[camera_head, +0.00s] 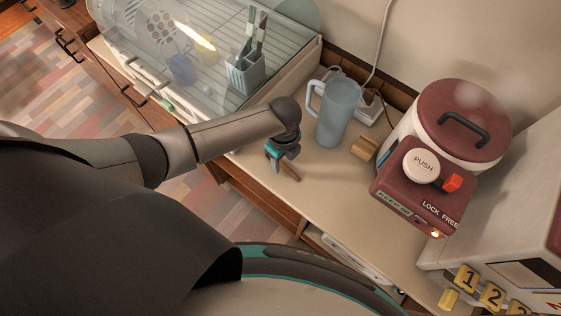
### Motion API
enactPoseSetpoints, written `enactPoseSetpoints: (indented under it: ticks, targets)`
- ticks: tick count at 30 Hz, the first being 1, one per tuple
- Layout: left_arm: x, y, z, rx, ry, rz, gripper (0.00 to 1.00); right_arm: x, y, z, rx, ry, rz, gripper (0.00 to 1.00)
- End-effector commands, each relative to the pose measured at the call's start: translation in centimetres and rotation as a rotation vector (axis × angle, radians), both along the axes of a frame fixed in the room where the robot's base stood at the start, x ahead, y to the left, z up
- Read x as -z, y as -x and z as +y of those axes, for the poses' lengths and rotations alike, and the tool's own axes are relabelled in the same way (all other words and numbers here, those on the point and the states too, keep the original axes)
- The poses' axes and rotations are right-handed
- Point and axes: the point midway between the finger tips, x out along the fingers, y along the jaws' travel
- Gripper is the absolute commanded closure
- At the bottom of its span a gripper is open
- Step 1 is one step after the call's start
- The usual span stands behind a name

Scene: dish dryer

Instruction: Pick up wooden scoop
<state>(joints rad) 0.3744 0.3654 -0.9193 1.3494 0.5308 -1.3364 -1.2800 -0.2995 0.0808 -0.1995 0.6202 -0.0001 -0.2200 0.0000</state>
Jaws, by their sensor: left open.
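My left gripper (277,160) points down over the counter in the middle of the view. It is open, with teal parts near its fingers. A small brown elongated thing (291,172), which looks like part of the wooden scoop, shows right at the fingers. The gripper hides much of it, and I cannot tell whether the fingers touch it. My right gripper is not in view.
A blue-grey mug (336,112) stands close to the right of my left gripper. A small tan block (364,148), a maroon-lidded hot-water pot (440,135) and a glass-covered dish dryer (185,85) stand around. The counter (330,195) in front is clear.

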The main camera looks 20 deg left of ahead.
Motion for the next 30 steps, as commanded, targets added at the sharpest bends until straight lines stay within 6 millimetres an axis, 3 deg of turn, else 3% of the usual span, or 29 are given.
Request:
enactPoseSetpoints:
  ticks: [10, 24, 30]
  targets:
    - [0.74, 0.01, 0.0, 0.001, 0.0, 0.0, 0.49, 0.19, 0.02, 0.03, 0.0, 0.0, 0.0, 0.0]
    - [0.7, -0.01, 0.03, 0.001, 0.0, -0.001, 1.0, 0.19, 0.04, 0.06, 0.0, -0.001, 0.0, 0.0]
    - [0.7, -0.02, 0.04, 0.001, 0.0, -0.001, 1.0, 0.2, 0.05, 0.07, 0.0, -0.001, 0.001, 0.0]
